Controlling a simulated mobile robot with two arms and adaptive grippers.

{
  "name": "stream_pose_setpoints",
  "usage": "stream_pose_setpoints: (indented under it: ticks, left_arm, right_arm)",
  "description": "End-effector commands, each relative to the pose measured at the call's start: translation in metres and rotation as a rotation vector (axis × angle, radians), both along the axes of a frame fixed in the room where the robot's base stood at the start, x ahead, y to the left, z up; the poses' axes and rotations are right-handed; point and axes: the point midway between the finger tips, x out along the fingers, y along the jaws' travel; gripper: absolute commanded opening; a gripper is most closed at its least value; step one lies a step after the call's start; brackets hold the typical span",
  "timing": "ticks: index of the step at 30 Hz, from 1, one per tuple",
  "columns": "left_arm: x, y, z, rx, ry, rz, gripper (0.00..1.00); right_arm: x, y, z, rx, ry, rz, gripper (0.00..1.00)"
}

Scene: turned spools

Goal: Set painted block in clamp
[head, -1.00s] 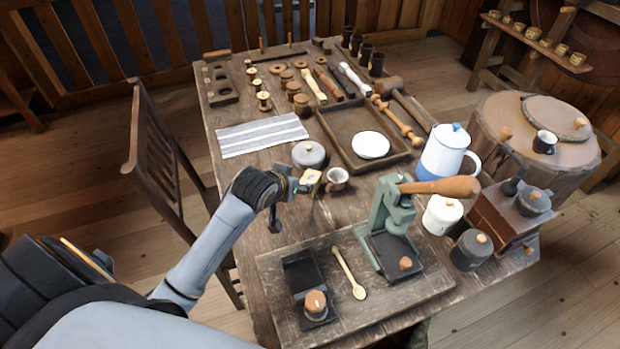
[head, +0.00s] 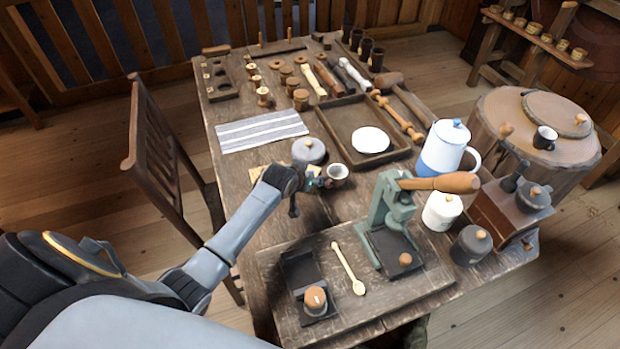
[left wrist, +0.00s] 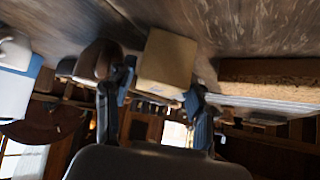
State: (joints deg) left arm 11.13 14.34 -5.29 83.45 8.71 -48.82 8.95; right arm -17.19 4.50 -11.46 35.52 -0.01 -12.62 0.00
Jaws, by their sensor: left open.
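In the head view the block is mostly hidden by the gripper. A green lever device (head: 390,212) with a wooden handle, possibly the clamp, stands on the front board. A black holder (head: 300,272) with a wooden knob is left of it. My right gripper is out of view.
The cup (head: 338,174) is close right of my gripper and a lidded grey pot (head: 308,151) just behind. A tan slab (head: 258,172) lies to the left. A wooden spoon (head: 347,268) lies on the front board (head: 350,315). A blue-white pot (head: 443,150) stands right.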

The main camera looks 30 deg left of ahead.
Motion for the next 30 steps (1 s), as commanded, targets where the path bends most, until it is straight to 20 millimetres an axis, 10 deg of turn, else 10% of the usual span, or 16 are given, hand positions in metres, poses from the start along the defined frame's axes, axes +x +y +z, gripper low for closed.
stream_pose_setpoints:
  ticks: [11,20,30]
  left_arm:
    - [0.0072,-0.0003,-0.0078,-0.001,0.0,-0.001,0.55]
    - [0.0072,-0.0001,-0.0074,-0.001,-0.001,-0.001,0.04]
    - [0.0076,0.0003,-0.0011,0.0,-0.002,0.0,0.03]
  right_arm:
    - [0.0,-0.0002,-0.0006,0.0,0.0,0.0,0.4]
    - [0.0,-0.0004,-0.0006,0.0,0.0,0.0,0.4]
    - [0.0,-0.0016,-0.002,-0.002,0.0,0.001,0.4]
